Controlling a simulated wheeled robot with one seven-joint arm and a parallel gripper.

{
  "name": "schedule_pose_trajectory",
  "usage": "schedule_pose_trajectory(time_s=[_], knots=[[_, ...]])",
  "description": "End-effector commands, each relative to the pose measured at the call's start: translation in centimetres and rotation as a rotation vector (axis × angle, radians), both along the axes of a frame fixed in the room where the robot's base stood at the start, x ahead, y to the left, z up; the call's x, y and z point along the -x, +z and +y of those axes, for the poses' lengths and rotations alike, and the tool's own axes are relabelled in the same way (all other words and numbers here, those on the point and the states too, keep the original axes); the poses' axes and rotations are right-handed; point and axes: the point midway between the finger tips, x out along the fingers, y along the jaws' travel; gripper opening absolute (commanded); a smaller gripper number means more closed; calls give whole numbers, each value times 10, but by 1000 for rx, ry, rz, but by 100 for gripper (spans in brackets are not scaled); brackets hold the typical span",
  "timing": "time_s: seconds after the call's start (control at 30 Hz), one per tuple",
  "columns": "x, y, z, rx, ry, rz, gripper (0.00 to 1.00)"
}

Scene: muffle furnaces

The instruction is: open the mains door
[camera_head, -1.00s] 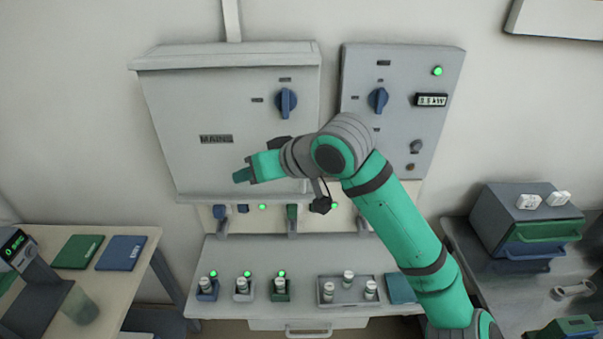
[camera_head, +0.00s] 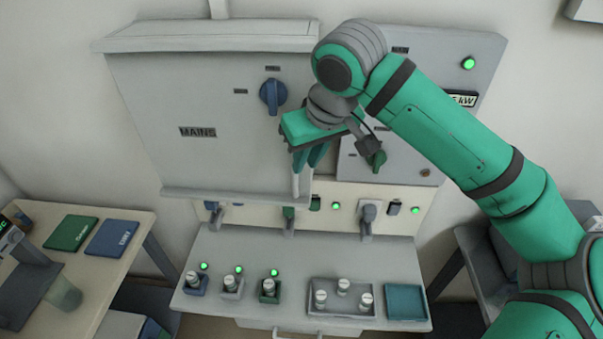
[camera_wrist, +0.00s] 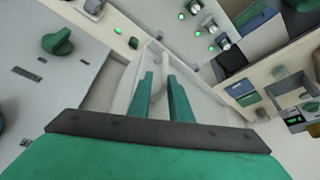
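The mains cabinet is the wide grey box on the wall at left. Its front door (camera_head: 190,130) carries a dark MAINS label (camera_head: 197,132) and a blue rotary knob (camera_head: 272,95), and looks shut. My gripper (camera_head: 312,158) is at the door's lower right edge, fingers pointing down and towards the wall. A pale upright handle bar (camera_head: 296,183) shows just below the fingers. In the wrist view, the two green fingers (camera_wrist: 160,95) stand apart with a pale bar (camera_wrist: 164,62) between and beyond them. Contact with the bar cannot be told.
A second grey panel (camera_head: 430,130) with a green knob (camera_head: 379,159) sits right of the door, partly behind my arm. Below is a shelf (camera_head: 245,310) with small capped holders, a tray (camera_head: 340,311) and a teal pad (camera_head: 405,302). A side table (camera_head: 125,213) stands left.

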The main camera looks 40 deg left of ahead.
Motion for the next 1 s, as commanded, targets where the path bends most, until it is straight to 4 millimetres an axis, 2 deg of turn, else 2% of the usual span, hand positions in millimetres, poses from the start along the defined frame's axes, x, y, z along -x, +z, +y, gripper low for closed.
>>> schedule_pose_trajectory(time_s=[0.2,0.4,0.6,0.9,0.97,1.0], knots=[[-3,-37,18,0,10,1,18],[-10,-63,25,0,2,0,18],[-12,-75,28,-1,0,0,18],[-13,-77,29,-2,1,0,18],[-12,-77,29,-2,1,0,4],[-13,-77,29,-2,1,0,0]])
